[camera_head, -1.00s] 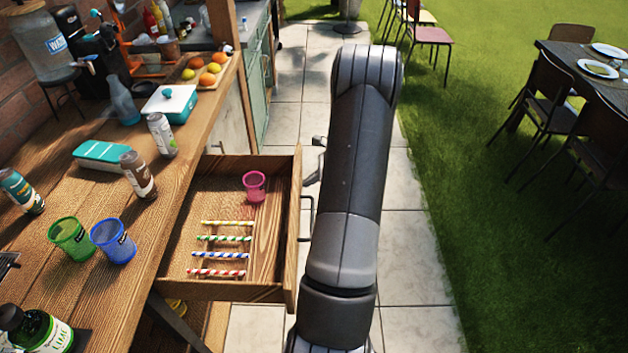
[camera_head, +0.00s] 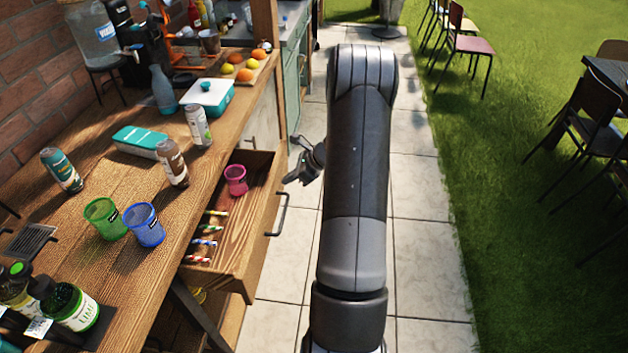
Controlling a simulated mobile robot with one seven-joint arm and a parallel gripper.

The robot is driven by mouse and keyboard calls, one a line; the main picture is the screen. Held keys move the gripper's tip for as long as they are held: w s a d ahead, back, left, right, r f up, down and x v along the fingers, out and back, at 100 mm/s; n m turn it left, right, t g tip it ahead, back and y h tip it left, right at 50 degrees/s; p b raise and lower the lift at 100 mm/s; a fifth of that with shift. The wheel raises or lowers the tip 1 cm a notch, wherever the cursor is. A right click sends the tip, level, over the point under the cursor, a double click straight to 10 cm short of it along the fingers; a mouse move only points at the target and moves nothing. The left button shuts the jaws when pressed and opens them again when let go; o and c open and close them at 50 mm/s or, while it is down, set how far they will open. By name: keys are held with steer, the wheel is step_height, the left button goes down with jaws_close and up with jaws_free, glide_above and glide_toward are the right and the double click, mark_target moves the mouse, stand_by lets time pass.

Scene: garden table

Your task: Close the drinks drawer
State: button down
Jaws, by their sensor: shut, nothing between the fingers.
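The wooden drinks drawer (camera_head: 240,250) stands part-way open under the counter's right edge. Its front has a dark bar handle (camera_head: 281,214). Inside are a pink cup (camera_head: 235,178) at the far end and several striped straws (camera_head: 203,243), partly hidden under the counter edge. My gripper (camera_head: 292,177) is shut and empty. It shows left of my arm, near the far end of the drawer front and beyond the handle in the picture. My arm hides part of it, and I cannot tell whether it touches the drawer.
The counter (camera_head: 95,180) holds a green cup (camera_head: 105,218), a blue cup (camera_head: 143,224), several cans and bottles, a teal box (camera_head: 140,141) and a fruit board (camera_head: 240,67). Paving (camera_head: 415,240) right of the drawer is clear. Chairs stand on the grass.

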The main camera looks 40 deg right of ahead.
mark_target(231, 174)
steer(key=w+a, duration=1.2)
steer(key=shift+w+a, duration=0.2)
steer(key=shift+w+a+r, duration=0.1)
steer(key=shift+w+a, duration=0.2)
steer(key=shift+a, duration=0.2)
steer(key=s+d, duration=0.1)
steer(key=d, duration=0.1)
steer(key=s+d, duration=0.1)
steer(key=s, duration=0.1)
steer(key=shift+d, duration=0.4)
steer(key=v, duration=1)
steer(key=s+a+r+n+g+h, duration=0.2)
steer(key=s+a+r+n, duration=1.2)
steer(key=a+r, duration=0.3)
steer(key=s+a+r+n+h, duration=0.1)
steer(key=s+r+n+h, duration=0.1)
steer(key=s+n, duration=0.4)
steer(key=s+a+r+n+t+h, duration=0.1)
steer(key=s+r+n, duration=0.4)
steer(key=s, duration=0.8)
steer(key=shift+s+a+n+h, duration=0.35)
steer(key=shift+a+n+h, duration=0.4)
steer(key=shift+n, duration=0.25)
